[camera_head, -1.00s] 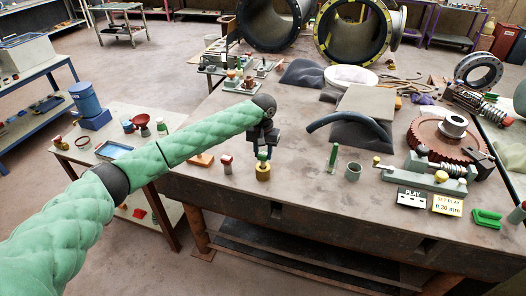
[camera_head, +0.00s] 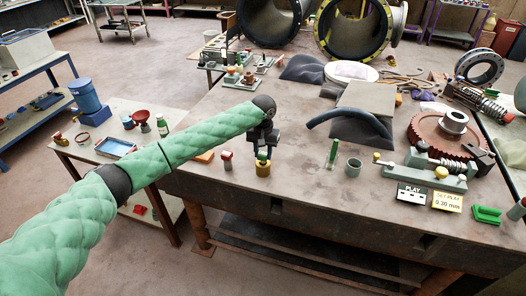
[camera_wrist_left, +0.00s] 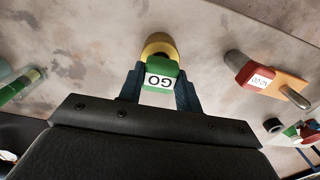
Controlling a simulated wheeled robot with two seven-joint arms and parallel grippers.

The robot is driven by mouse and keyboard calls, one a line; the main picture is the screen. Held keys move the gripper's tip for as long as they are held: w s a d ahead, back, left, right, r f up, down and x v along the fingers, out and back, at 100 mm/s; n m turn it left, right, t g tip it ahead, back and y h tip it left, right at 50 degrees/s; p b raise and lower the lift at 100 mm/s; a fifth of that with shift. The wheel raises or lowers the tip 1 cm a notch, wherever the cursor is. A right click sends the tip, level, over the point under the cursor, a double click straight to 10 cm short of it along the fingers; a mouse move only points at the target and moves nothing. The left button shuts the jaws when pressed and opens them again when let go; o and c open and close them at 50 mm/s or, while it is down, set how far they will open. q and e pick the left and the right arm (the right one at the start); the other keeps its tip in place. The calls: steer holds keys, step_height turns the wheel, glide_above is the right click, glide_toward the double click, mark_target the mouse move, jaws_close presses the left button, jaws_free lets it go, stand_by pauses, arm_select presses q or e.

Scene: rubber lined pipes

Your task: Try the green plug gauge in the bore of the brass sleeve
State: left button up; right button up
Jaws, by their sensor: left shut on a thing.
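The brass sleeve (camera_head: 263,170) stands upright on the bench near its front edge; it also shows in the left wrist view (camera_wrist_left: 158,43). My left gripper (camera_head: 263,152) is directly above it, fingers pointing down. In the left wrist view the gripper (camera_wrist_left: 159,88) is shut on the green plug gauge (camera_wrist_left: 160,69), whose label reads GO. The gauge (camera_head: 262,156) is over the sleeve's mouth, and its lower end is hidden, so I cannot tell how deep it sits in the bore. My right gripper is not in view.
A red-topped NO-GO gauge (camera_wrist_left: 247,71) stands beside the sleeve, with an orange block (camera_wrist_left: 284,88) near it. A green rod-like gauge (camera_head: 332,153) and a grey sleeve (camera_head: 352,167) stand to the right. A dark curved hose (camera_head: 341,116) lies behind. The bench between is bare.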

arm_select(q)
steer(key=shift+f, duration=1.05)
steer(key=o, duration=1.1)
